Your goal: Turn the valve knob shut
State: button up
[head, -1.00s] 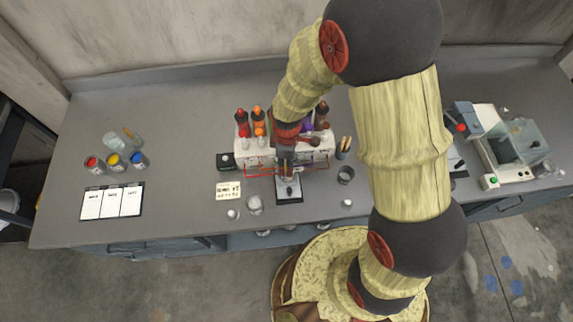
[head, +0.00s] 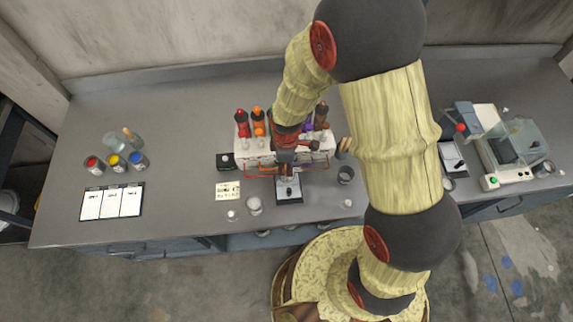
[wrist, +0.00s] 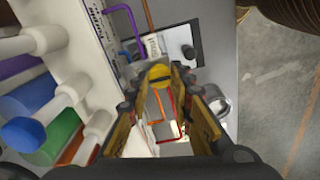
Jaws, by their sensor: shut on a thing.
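The knob is at the front of a white dispenser (head: 262,158) that carries several coloured bottles. In the head view my gripper (head: 286,164) is at the dispenser's front, and my wrist hides the knob there. Red and orange pipes (wrist: 172,128) run close by the knob.
A small scale (head: 289,195) lies just in front of the dispenser; a metal cup (head: 345,174) stands to its right. Glass jars stand at the front left. Paint cans and a clipboard (head: 112,202) are far left. A boxy machine (head: 505,150) is at the right. The table's left part is mostly clear.

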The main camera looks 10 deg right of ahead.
grip_shut()
jog(key=m, duration=0.4)
jog(key=shift+w, duration=0.1)
jog(key=m, duration=0.4)
jog(key=shift+b, duration=0.35)
jog(key=m, duration=0.5)
jog(key=shift+w+d, duration=0.1)
jog(key=m, duration=0.4)
jog(key=shift+m, duration=0.4)
jog(key=o, duration=0.8)
grip_release()
jog(key=shift+c, duration=0.2)
